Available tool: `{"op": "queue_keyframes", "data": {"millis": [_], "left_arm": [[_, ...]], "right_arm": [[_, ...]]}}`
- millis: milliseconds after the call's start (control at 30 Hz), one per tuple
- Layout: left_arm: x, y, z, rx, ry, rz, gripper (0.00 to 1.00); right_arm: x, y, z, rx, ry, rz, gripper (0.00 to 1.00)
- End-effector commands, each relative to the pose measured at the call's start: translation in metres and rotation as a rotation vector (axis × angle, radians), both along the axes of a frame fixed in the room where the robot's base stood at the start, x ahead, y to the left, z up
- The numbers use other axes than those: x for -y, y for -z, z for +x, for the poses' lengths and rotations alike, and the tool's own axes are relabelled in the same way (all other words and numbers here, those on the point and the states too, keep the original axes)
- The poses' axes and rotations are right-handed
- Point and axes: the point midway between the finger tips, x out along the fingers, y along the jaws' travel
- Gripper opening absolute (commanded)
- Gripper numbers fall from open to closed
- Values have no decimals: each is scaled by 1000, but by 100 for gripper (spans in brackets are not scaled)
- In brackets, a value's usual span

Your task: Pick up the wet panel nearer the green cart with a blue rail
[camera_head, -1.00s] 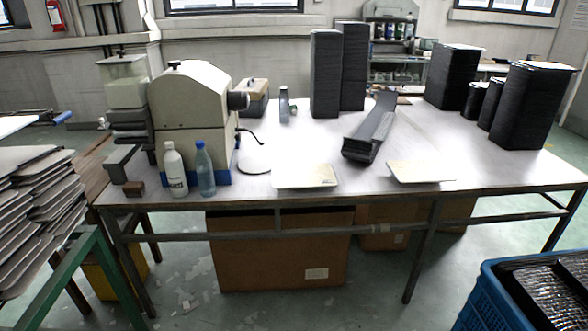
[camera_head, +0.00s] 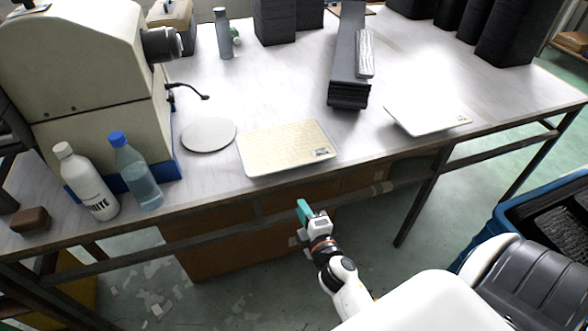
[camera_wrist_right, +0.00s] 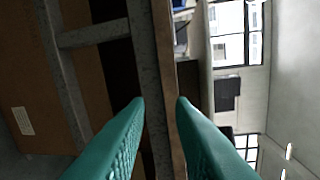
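A pale cream panel (camera_head: 288,147) lies flat at the front edge of the table, left of a second, whiter panel (camera_head: 428,116). The left panel is the one on the green cart's side; the cart is outside the current views. My right gripper (camera_head: 304,209) is in front of the table, just below the left panel and apart from it. In the right wrist view its teal fingers (camera_wrist_right: 161,102) are spread with nothing between them, facing the table's edge and frame. My left gripper is not in view.
A white bottle (camera_head: 88,181) and a clear blue-capped bottle (camera_head: 137,171) stand left of the panels, before a beige machine (camera_head: 82,82). A round disc (camera_head: 209,134) lies beside the left panel. A dark grey chute (camera_head: 349,62) stands behind. A blue crate (camera_head: 520,215) is at right.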

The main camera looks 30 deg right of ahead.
Motion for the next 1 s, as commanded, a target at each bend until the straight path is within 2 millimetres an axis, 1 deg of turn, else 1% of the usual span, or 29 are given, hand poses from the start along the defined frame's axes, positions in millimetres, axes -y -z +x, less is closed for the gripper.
{"op": "queue_keyframes", "data": {"millis": [33, 100, 200, 233, 367, 600, 800, 1000], "left_arm": [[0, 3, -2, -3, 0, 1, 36], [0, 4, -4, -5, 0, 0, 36], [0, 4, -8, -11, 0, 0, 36], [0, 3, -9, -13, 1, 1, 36], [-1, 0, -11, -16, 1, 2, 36], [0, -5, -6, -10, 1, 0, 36], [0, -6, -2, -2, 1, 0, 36], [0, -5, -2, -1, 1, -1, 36]], "right_arm": [[6, -19, 0, 34, 8, -58, 22], [11, -39, 0, 64, 14, -117, 22], [15, -54, 2, 85, 18, -164, 22], [16, -56, 3, 88, 19, -169, 22], [18, -57, 14, 89, 18, -172, 22], [26, -57, 48, 90, 17, -171, 22], [32, -55, 75, 88, 19, -167, 22], [36, -55, 92, 88, 17, -167, 22]]}}
